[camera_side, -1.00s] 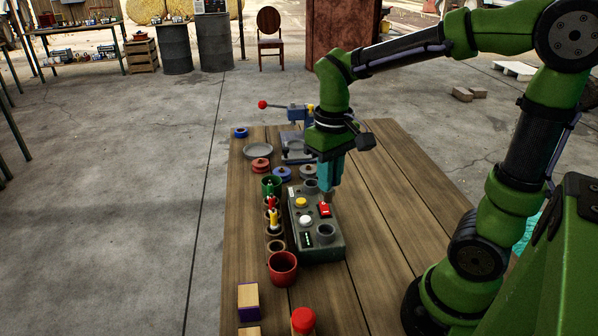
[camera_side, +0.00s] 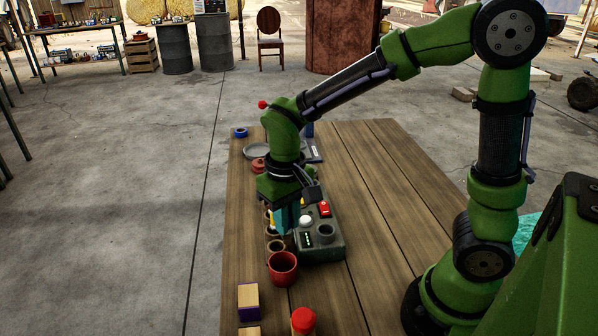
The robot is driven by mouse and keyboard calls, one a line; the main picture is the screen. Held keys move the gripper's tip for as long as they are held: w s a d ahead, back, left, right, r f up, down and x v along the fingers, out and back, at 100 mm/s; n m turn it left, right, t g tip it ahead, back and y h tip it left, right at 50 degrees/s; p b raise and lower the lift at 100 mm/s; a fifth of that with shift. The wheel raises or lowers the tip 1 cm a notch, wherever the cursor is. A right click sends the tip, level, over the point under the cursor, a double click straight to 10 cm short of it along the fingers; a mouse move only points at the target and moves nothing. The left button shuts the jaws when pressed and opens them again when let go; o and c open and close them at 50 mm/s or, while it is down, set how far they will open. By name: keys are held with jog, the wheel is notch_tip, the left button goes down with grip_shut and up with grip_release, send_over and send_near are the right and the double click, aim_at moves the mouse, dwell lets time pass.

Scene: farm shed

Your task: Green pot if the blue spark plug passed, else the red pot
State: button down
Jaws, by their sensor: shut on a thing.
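A yellow plug (camera_side: 270,220) shows partly beside the fingers. The red pot (camera_side: 283,268) stands upright at the near end of the rack. The green pot is hidden behind my arm.
The wooden table (camera_side: 385,190) is clear on the right.

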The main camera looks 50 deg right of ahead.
jog(key=shift+f, duration=0.95)
jog(key=c, duration=1)
grip_release()
notch_tip(320, 180, up, 17)
jog(key=shift+w, duration=0.1)
jog(key=s+d+f+t+y, duration=0.1)
jog(key=s+d+f+t, duration=0.1)
jog(key=s+t, duration=0.1)
jog(key=s+d+f+m+t+y, duration=0.1)
jog(key=s+d+t, duration=0.1)
jog(key=s+t, duration=0.2)
jog(key=shift+s+d+f, duration=0.35)
jog(key=shift+s+d, duration=0.05)
jog(key=shift+s, duration=0.35)
